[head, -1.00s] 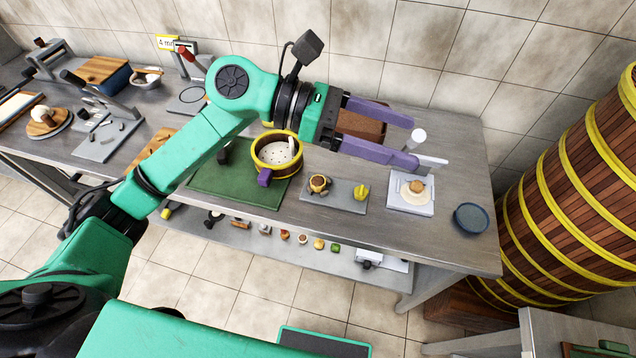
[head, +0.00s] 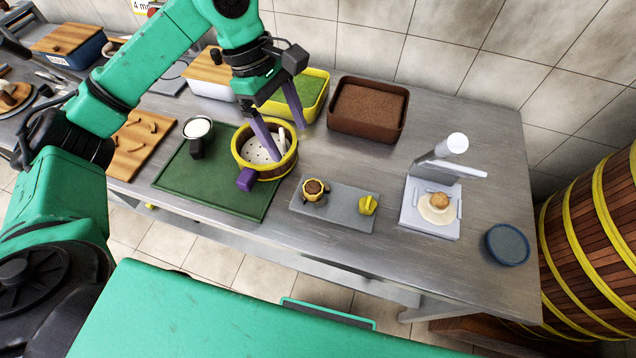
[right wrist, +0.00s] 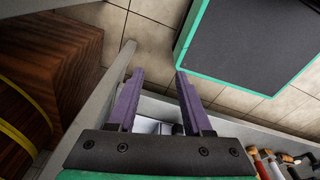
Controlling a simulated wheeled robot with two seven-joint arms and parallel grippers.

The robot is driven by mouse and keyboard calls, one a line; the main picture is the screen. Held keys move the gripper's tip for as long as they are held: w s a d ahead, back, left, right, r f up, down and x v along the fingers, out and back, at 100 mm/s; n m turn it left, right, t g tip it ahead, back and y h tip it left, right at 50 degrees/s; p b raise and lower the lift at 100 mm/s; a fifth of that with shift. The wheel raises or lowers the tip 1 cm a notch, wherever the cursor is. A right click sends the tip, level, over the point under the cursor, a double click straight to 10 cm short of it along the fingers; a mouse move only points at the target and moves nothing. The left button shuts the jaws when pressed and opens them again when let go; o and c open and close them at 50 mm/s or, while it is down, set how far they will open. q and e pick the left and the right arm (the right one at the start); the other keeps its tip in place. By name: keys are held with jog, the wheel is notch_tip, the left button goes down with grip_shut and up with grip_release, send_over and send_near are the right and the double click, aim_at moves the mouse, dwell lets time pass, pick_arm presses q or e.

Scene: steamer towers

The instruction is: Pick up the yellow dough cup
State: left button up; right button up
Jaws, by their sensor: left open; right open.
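A smaller folded yellow piece (head: 368,205) sits at the slab's right end. My left gripper (head: 287,140) is open and points down, up and left of the cup and apart from it. Its fingers overlap the yellow-rimmed steamer basket (head: 250,165) in the picture; whether they touch it I cannot tell. My right gripper (right wrist: 160,75) is open and empty in the right wrist view; no cup shows there.
The steamer basket stands on a green mat (head: 200,192). A brown-filled box (head: 403,125) and a green-filled yellow box (head: 322,98) stand behind. A white press (head: 410,215) and a blue dish (head: 507,245) are at right. The steel table is bare around the slab.

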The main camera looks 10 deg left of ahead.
aim_at(313, 187)
pick_arm(q)
jog(key=p+x, duration=0.3)
jog(key=x, duration=0.4)
jog(key=p+x, duration=0.3)
jog(key=x, duration=0.4)
jog(key=shift+w+d+f, duration=0.15)
jog(key=shift+w+f, duration=0.05)
jog(key=shift+w, duration=0.05)
jog(key=shift+f, duration=0.4)
grip_shut()
pick_arm(e)
jog(key=r, duration=0.2)
jog(key=s+r, duration=0.1)
jog(key=r, duration=0.2)
